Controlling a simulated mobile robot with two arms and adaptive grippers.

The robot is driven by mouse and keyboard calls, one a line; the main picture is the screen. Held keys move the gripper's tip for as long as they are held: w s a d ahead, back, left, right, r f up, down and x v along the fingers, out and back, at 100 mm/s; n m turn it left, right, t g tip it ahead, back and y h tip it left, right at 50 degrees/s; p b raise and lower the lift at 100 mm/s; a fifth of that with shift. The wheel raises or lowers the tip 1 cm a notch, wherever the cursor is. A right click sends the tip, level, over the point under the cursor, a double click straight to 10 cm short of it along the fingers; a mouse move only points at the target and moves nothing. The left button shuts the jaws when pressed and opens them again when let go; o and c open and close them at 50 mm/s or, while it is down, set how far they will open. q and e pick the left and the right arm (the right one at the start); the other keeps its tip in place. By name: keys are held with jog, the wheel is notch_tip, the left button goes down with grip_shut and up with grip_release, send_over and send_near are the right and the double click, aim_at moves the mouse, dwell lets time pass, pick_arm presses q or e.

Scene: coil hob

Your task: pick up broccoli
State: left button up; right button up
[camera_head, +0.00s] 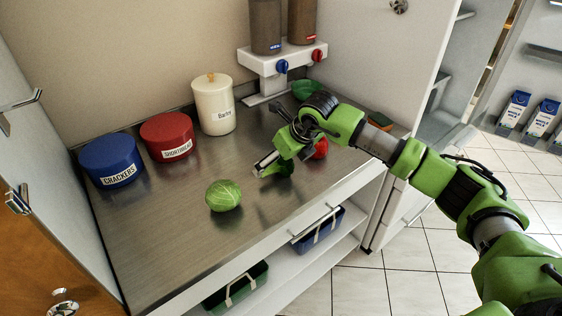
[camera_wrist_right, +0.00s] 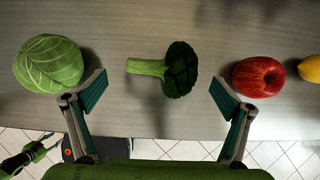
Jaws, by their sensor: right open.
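The broccoli (camera_wrist_right: 178,70) lies on its side on the metal counter in the right wrist view, its pale stem pointing left and its dark head right. In the head view the broccoli (camera_head: 285,169) is partly hidden behind my right gripper (camera_head: 269,168). My right gripper also shows in the wrist view (camera_wrist_right: 157,92), with its two fingers spread wide. The broccoli lies in line with the gap between the fingers, and neither finger appears to touch it.
A cabbage (camera_head: 223,196) sits left of the broccoli, and a red apple (camera_head: 320,149) sits right of it. A lemon (camera_wrist_right: 310,68) lies beyond the apple. Blue crackers (camera_head: 111,161) and red shortbread (camera_head: 167,137) tins and a cream canister (camera_head: 214,105) stand along the back wall.

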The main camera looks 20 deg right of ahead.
aim_at(277, 167)
jog(key=shift+w+f+p, duration=0.2)
jog(key=shift+f+p, duration=0.2)
jog(key=shift+f, duration=0.1)
jog(key=p+x, duration=0.1)
jog(key=x, duration=0.2)
jog(key=shift+w+f, duration=0.1)
jog(key=shift+f, duration=0.2)
jog(key=shift+w+f, duration=0.2)
jog(key=shift+f, duration=0.2)
jog(key=shift+c, duration=0.3)
jog(key=c, duration=1.2)
